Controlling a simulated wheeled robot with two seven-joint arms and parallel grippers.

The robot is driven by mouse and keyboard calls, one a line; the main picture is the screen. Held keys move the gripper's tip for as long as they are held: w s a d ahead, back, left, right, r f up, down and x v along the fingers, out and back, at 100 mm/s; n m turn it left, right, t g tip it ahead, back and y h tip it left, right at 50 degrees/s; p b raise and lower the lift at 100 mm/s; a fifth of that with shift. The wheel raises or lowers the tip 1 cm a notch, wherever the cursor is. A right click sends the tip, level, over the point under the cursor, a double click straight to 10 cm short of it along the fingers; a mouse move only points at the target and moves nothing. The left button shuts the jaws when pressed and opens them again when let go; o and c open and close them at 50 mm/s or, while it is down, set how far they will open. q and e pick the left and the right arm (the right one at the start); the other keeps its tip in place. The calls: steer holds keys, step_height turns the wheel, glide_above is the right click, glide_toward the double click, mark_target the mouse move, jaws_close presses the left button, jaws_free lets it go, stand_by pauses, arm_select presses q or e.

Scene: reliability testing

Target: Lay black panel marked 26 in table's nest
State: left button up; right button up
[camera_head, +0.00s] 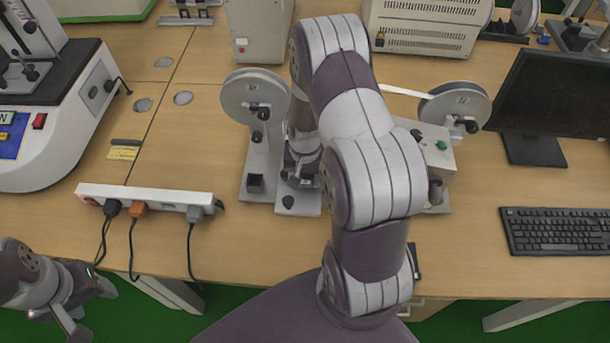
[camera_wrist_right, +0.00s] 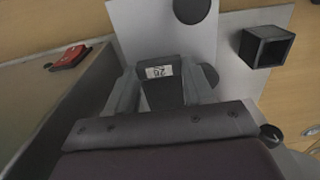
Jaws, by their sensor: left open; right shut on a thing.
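The black panel marked 26 (camera_wrist_right: 162,72) is between the fingers of my right gripper (camera_wrist_right: 160,92), which is shut on it; its label appears upside down in the right wrist view. The panel is over a light grey plate. A black square open-topped holder (camera_wrist_right: 266,47) stands on the grey surface to the right; I cannot tell whether it is the nest. In the head view my right gripper (camera_head: 300,170) is low at the reel rig, partly hidden by my arm. My left gripper (camera_head: 82,312) is open and empty at the lower left, off the table's front edge.
The rig has a left reel (camera_head: 254,95) and a right reel (camera_head: 455,105) close around my right arm. A power strip (camera_head: 150,197) with plugs lies front left. A monitor (camera_head: 550,95) and keyboard (camera_head: 556,231) stand right. Bare wood (camera_head: 195,150) shows left of the rig.

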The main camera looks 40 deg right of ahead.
steer(key=shift+f, duration=0.5)
steer(key=shift+f, duration=0.2)
steer(key=o, duration=1.1)
steer(key=shift+s, duration=0.15)
steer(key=shift+d, duration=0.1)
steer(key=shift+a, duration=0.2)
steer(key=shift+f, duration=0.1)
